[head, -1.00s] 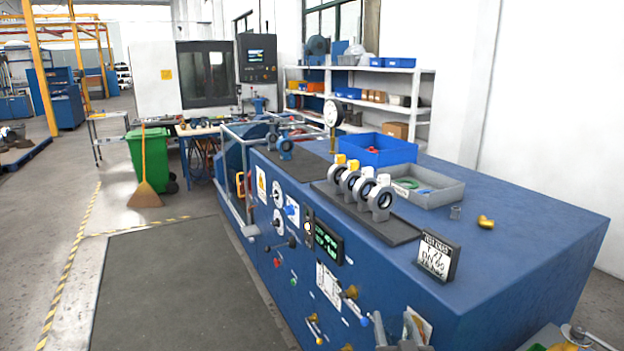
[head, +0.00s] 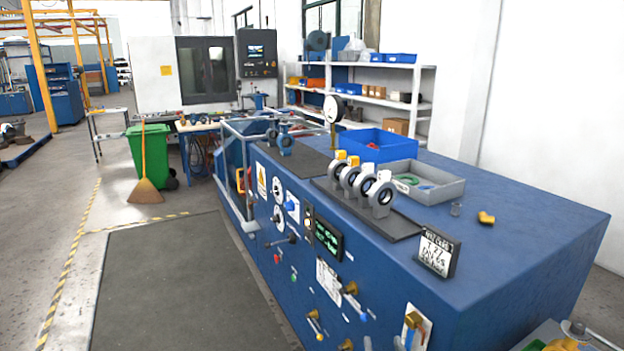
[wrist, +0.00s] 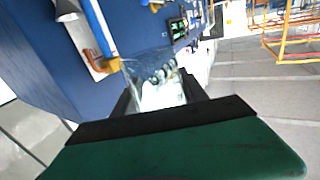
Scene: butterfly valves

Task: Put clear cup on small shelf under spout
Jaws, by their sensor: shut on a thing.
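The clear cup (wrist: 153,88) is between the two dark fingers of my gripper (wrist: 160,97) in the wrist view. My gripper is shut on it. The cup is see-through, so its rim and base are hard to make out. A brass spout (wrist: 110,66) with a blue handle (wrist: 97,28) is just beside the cup, on a white plate (wrist: 94,60). In the head view the brass spout (head: 413,320) is on the front of the blue bench, near the bottom edge. I cannot make out the small shelf; whether the cup touches anything below is unclear.
The blue bench (head: 520,235) carries a row of grey valves (head: 365,190), a grey tray (head: 440,190), a blue bin (head: 375,146), a sign (head: 438,252) and a brass fitting (head: 486,218). Lower brass taps (head: 350,290) jut from its front. The floor mat (head: 170,285) is clear.

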